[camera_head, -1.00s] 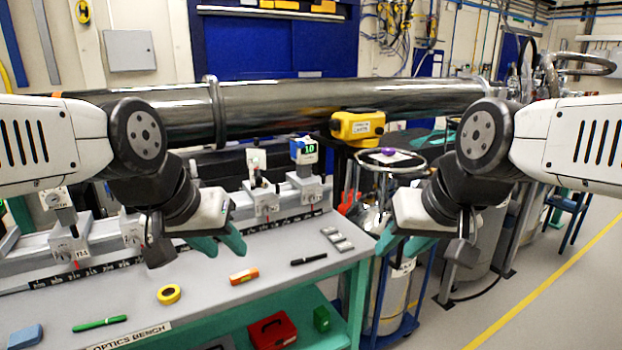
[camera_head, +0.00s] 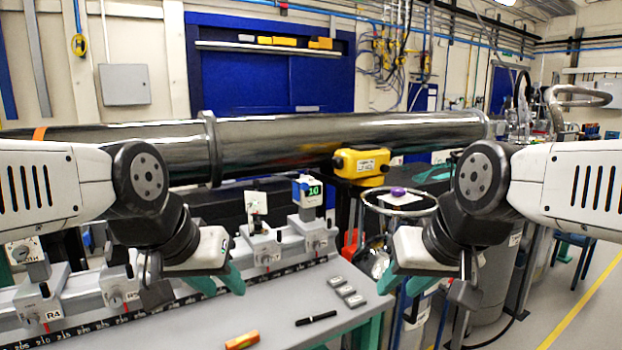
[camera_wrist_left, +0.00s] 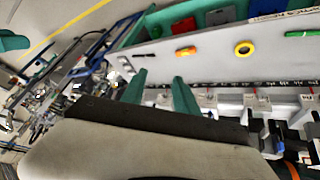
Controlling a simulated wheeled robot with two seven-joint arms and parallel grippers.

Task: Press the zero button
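No button marked zero can be made out. A small device with a lit green display reading 10 (camera_head: 308,191) stands on a carriage of the bench rail, right of the centre. A yellow box-shaped device (camera_head: 361,166) with a white label sits farther back, beyond the bench; its label is too small to read. My left gripper (camera_head: 220,281) is open and empty over the bench, in front of the rail. Its two teal fingers stand apart in the left wrist view (camera_wrist_left: 160,92). My right gripper (camera_head: 401,282) is open and empty, beyond the bench's right edge.
A long steel pipe (camera_head: 300,143) crosses behind the bench. Several carriages stand along the rail. An orange block (camera_head: 242,340), a black pen (camera_head: 316,318) and small grey blocks (camera_head: 345,291) lie on the bench. A round-topped stand bears a purple item (camera_head: 398,191). The wrist view shows yellow tape (camera_wrist_left: 244,48).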

